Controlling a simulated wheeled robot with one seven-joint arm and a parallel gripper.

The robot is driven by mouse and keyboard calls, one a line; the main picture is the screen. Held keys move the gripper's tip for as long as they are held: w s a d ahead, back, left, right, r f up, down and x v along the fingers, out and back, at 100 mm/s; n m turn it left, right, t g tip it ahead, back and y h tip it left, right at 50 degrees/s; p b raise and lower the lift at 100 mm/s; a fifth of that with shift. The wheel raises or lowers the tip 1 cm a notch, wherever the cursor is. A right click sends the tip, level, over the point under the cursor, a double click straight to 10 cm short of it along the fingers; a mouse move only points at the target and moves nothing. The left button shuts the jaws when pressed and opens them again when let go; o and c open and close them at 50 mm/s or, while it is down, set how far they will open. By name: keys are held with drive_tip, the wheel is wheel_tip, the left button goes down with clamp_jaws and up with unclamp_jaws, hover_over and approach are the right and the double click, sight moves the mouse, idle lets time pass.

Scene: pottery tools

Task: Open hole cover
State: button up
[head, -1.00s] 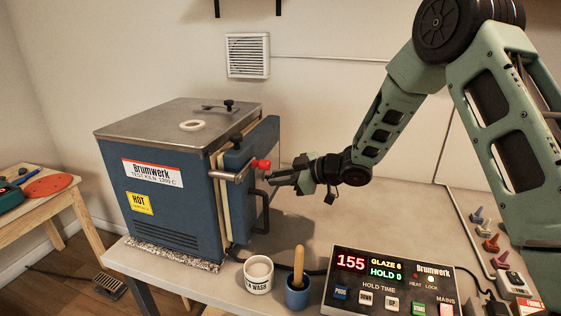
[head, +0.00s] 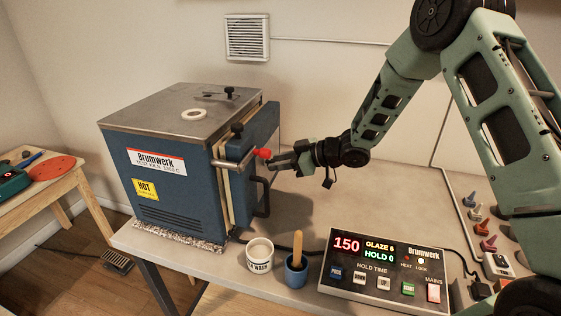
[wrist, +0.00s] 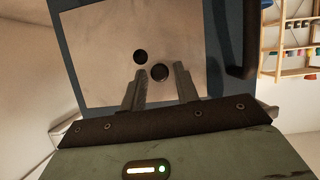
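The blue kiln (head: 165,160) stands on the bench with its front door (head: 262,135) facing my gripper. A black knob (head: 237,128) and a red-tipped latch handle (head: 263,153) show on the door side. A small plate with a black knob (head: 229,92) lies on the kiln's top. I cannot tell for sure which part is the hole cover. My gripper (head: 272,164) is close to the door, near the red tip. In the wrist view its fingers (wrist: 160,70) are apart, with a dark round knob or hole (wrist: 160,72) between the tips and another (wrist: 140,56) beside it. Contact is unclear.
A black door handle (head: 262,195) is below the latch. A white ring (head: 194,114) lies on the kiln's top. A white cup (head: 259,257), a blue pot with a wooden-handled tool (head: 296,274) and the controller (head: 385,270) stand in front.

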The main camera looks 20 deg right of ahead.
drive_tip(key=shift+o, duration=0.5)
drive_tip(key=b+v, duration=0.3)
drive_tip(key=v, duration=1.4)
drive_tip(key=shift+s, duration=0.2)
drive_tip(key=shift+r, duration=0.15)
